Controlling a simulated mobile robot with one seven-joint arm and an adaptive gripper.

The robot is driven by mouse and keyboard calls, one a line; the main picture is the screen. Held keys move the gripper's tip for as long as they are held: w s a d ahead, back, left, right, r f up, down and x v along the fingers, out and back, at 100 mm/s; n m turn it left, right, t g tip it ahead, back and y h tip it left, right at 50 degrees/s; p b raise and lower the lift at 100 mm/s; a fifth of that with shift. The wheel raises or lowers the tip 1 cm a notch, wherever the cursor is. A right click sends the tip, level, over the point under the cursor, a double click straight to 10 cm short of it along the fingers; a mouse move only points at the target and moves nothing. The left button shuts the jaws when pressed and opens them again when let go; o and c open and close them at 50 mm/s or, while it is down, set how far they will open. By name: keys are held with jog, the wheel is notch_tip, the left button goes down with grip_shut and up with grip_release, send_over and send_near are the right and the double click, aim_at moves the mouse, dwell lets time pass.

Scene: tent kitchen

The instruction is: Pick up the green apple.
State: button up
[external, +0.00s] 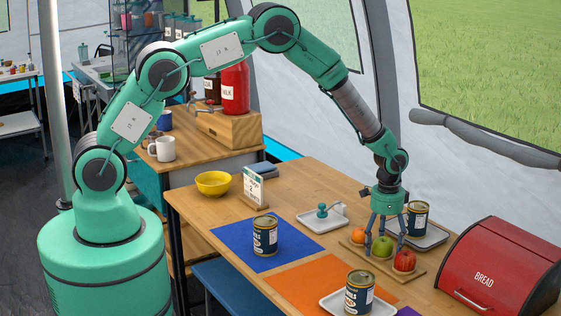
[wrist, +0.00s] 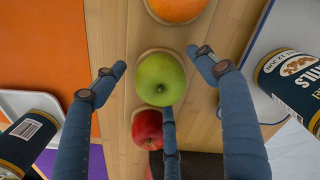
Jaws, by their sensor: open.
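The green apple (external: 382,247) sits between an orange (external: 358,236) and a red apple (external: 404,260) on a wooden board (external: 372,267). In the wrist view the green apple (wrist: 160,79) is near the middle, with the orange (wrist: 177,8) above it and the red apple (wrist: 147,128) below. My gripper (external: 384,240) points down over the green apple. I cannot tell whether any finger touches the fruit.
A can (external: 417,218) on a tray stands close behind the board. Another can (external: 359,292) stands on a white tray in front, and a third (external: 265,236) on the blue mat (external: 238,246). A red bread box (external: 500,266) is at right.

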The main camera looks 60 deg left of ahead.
aim_at(384, 239)
jog(key=shift+c, duration=0.2)
dwell(0.3)
jog(key=c, duration=1.3)
jog(key=shift+r, duration=0.1)
jog(key=shift+r, duration=0.75)
notch_tip(384, 239, up, 2)
jog(key=shift+r+p, duration=0.2)
jog(key=shift+p, duration=0.35)
jog(key=s+a, duration=0.1)
jog(key=s, duration=0.4)
jog(key=s+a+p, duration=0.1)
jog(key=s, duration=0.4)
jog(key=s+a+r+p, duration=0.1)
jog(key=s+a, duration=0.1)
jog(key=s, duration=0.3)
jog(key=shift+s+a, duration=0.1)
jog(key=shift+s, duration=0.1)
